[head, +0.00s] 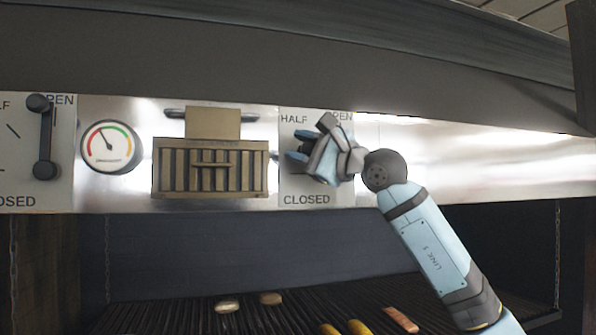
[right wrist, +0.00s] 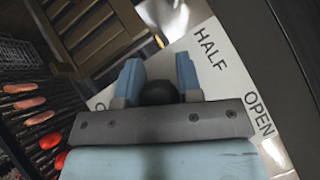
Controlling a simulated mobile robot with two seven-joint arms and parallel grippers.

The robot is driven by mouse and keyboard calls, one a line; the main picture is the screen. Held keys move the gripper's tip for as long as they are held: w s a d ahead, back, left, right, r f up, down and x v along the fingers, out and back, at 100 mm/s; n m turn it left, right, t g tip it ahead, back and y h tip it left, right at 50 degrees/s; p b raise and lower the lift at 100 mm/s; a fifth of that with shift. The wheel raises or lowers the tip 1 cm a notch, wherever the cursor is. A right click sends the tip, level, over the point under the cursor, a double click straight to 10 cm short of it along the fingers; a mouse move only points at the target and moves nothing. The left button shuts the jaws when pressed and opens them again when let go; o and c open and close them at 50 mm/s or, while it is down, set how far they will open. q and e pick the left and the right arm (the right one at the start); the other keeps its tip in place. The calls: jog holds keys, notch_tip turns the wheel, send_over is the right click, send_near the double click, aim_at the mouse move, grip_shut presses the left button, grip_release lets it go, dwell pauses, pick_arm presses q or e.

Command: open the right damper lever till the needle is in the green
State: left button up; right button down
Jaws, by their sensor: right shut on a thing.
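The right damper plate (head: 303,185) is marked HALF, OPEN and CLOSED. My right gripper (head: 304,157) is in front of it and hides most of its lever. In the right wrist view, the gripper's blue fingers (right wrist: 158,82) are shut on the dark round knob (right wrist: 158,93) of the right damper lever. The HALF and OPEN marks lie to the right of the fingers there. The round draught gauge (head: 110,147) is left of the vent; its needle points up and left, and its exact colour zone is too small to tell. My left gripper is not in view.
A brass slatted vent (head: 211,183) stands between the gauge and the right plate. The left damper lever (head: 46,140) stands upright with its knob by OPEN. Below is a dark grill (head: 295,310) with several pieces of food.

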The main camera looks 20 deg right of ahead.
jog(key=shift+r, duration=0.1)
jog(key=c, duration=0.8)
grip_release()
jog(key=shift+s+d+f, duration=0.15)
jog(key=shift+f, duration=0.05)
jog(key=b+v, duration=0.3)
jog(key=v, duration=1)
jog(key=shift+s+d+b, duration=0.15)
jog(key=shift+b, duration=0.25)
